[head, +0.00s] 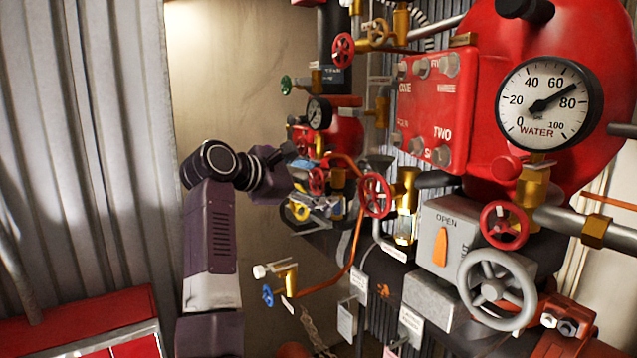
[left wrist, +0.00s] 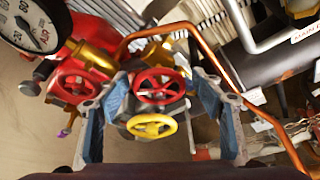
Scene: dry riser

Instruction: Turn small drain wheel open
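Several small wheels are in view, and I cannot read which one is the drain wheel. In the left wrist view a red wheel (left wrist: 158,85) and a yellow wheel (left wrist: 152,126) below it lie between the fingers of my left gripper (left wrist: 155,110). The fingers stand apart, with visible gaps to both wheels; contact does not show. In the head view my left gripper (head: 318,200) is at the far pipework, beside the yellow wheel (head: 299,211) and a small red wheel (head: 317,180), and partly hides them. My right gripper is not in view.
A copper pipe (head: 346,262) curves close by my left gripper. A blue-handled tap (head: 267,296) hangs below. Nearer are another red wheel (head: 376,195), a large grey wheel (head: 497,289) and a water gauge (head: 548,104). The wall at left is clear.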

